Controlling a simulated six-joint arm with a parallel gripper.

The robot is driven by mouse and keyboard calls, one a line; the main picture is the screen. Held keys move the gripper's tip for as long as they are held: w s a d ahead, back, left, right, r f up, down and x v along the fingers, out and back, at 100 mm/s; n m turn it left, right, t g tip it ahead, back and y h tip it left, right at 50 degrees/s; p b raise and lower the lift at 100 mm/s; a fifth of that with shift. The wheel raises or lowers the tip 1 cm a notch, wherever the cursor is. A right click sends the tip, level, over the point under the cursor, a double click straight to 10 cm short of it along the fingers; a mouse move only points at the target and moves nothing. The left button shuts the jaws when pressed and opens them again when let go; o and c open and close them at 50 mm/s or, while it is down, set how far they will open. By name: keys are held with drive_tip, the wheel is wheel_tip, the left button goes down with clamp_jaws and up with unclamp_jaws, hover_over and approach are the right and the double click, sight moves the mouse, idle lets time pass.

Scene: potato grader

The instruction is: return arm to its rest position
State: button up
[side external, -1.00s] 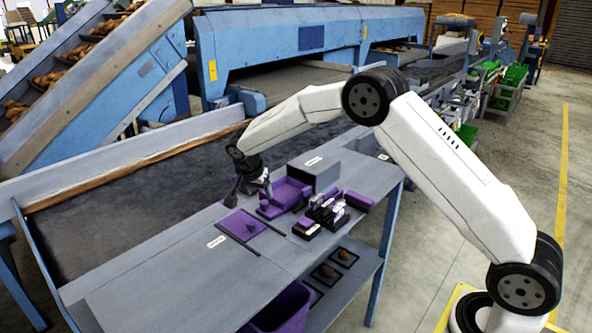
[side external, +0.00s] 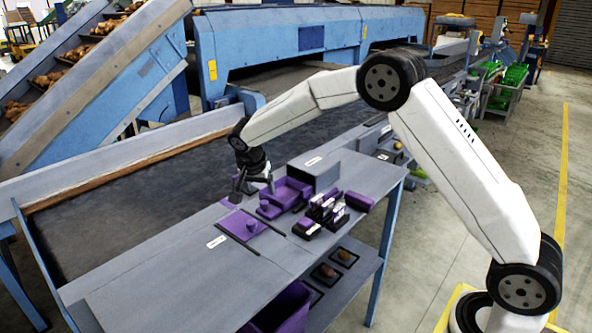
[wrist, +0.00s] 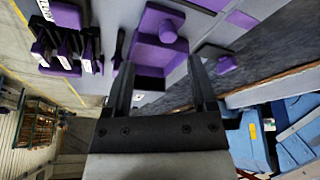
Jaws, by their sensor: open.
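My arm reaches from the lower right over the grey table. My gripper (side external: 254,188) hangs above the table's back edge, close to the purple holder. In the wrist view my gripper (wrist: 160,85) has its two dark fingers apart, with nothing held between them. The purple holder with a round knob (wrist: 163,30) shows beyond the fingers, and it also shows in the side view (side external: 286,195). The gripper appears apart from it.
A purple mat (side external: 242,224) with a small purple piece lies left of the holder. A black rack with white-labelled items (side external: 322,214) and a grey box (side external: 316,172) stand to the right. A conveyor belt (side external: 120,215) runs behind. The table's front left (side external: 160,290) is bare.

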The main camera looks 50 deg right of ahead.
drive_tip(key=s+a+n+y, duration=0.1)
drive_tip(key=s+n, duration=0.5)
drive_tip(key=s, duration=0.8)
drive_tip(key=s+a+f+n+y, duration=0.1)
drive_tip(key=s+n, duration=0.5)
drive_tip(key=s, duration=0.8)
drive_tip(key=shift+a+f+t+y, duration=0.25)
drive_tip(key=shift+a+t+y, duration=0.15)
drive_tip(key=shift+a+y, duration=0.4)
